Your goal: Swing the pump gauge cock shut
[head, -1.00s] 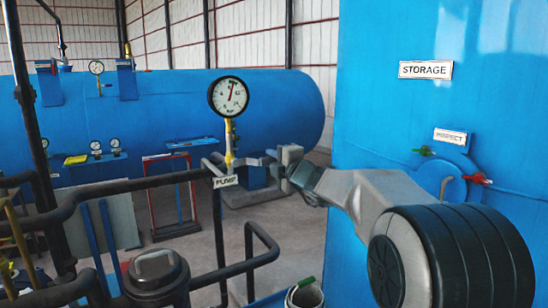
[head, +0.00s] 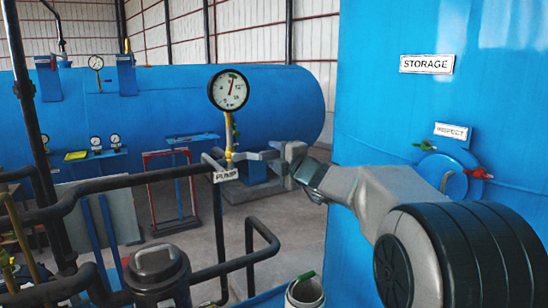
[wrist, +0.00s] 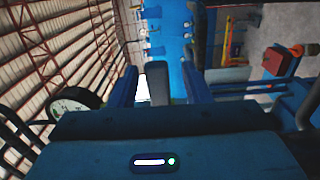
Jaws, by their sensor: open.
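The pump gauge (head: 228,90) is a round white dial with a black rim, standing on a yellow stem (head: 229,135) above the black pipe and the PUMP plate (head: 225,175). The dial's edge also shows at the left of the wrist view (wrist: 72,105). My gripper (head: 262,156) is open, level with the stem's foot and close to its right side. In the wrist view its two blue fingers (wrist: 159,86) stand apart with a grey block between them. I cannot tell whether that block is the cock's lever. The cock handle is not clear in the head view, and contact cannot be told.
Black pipes (head: 130,184) run in front of and below the gauge. The blue storage tank (head: 370,100) stands close on the right, with red and green handles beside its INSPECT plate (head: 452,131). A large blue vessel (head: 180,100) lies behind.

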